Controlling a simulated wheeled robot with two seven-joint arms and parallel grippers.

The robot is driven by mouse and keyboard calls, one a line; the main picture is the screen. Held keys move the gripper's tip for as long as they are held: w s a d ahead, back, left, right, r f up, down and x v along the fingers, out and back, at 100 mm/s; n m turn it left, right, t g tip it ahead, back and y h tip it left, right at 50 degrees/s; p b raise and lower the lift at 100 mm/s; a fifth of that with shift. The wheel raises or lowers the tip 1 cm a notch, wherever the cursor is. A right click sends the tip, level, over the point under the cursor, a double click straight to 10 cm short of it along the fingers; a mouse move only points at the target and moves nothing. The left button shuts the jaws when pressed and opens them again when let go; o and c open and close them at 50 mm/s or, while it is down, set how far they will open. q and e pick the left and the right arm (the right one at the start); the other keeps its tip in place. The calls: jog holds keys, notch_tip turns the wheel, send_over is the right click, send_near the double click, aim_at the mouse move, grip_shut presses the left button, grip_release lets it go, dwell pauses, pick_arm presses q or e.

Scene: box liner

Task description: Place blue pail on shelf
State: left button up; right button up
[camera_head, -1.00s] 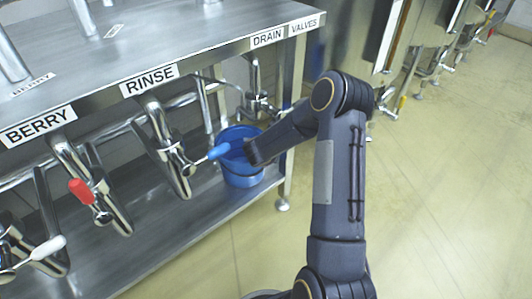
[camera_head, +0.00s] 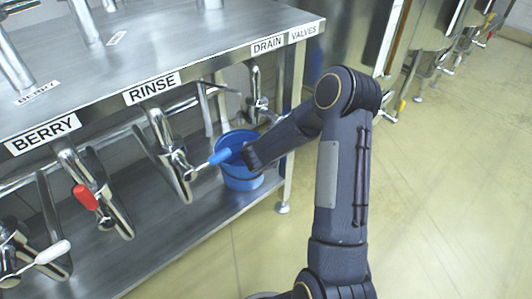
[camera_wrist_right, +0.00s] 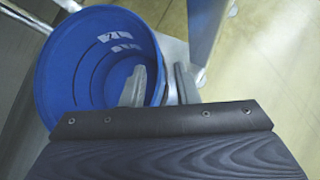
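The blue pail (camera_head: 240,178) is upright at the right end of the lower shelf (camera_head: 168,236), apparently resting on it. My right gripper (camera_head: 233,152) is at the pail's rim, its fingertips mostly hidden by the arm in the head view. In the right wrist view, the pail (camera_wrist_right: 85,65) fills the upper left, and the right gripper (camera_wrist_right: 160,85) straddles its wall. One finger is inside the pail and one outside, close together with the wall between them. They look shut on it. The pail appears empty. My left gripper is out of view.
Taps hang below the upper counter (camera_head: 190,50), including one with a blue handle (camera_head: 220,156) beside the pail and one with a red handle (camera_head: 86,197). A shelf leg (camera_head: 291,140) stands just right of the pail. Open floor (camera_head: 440,190) lies to the right.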

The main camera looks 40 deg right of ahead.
jog(key=p+v, duration=0.1)
jog(key=v, duration=0.6)
jog(key=shift+a+r+p, duration=0.2)
jog(key=shift+r+p, duration=0.05)
jog(key=shift+p, duration=0.1)
jog(key=shift+s, duration=0.15)
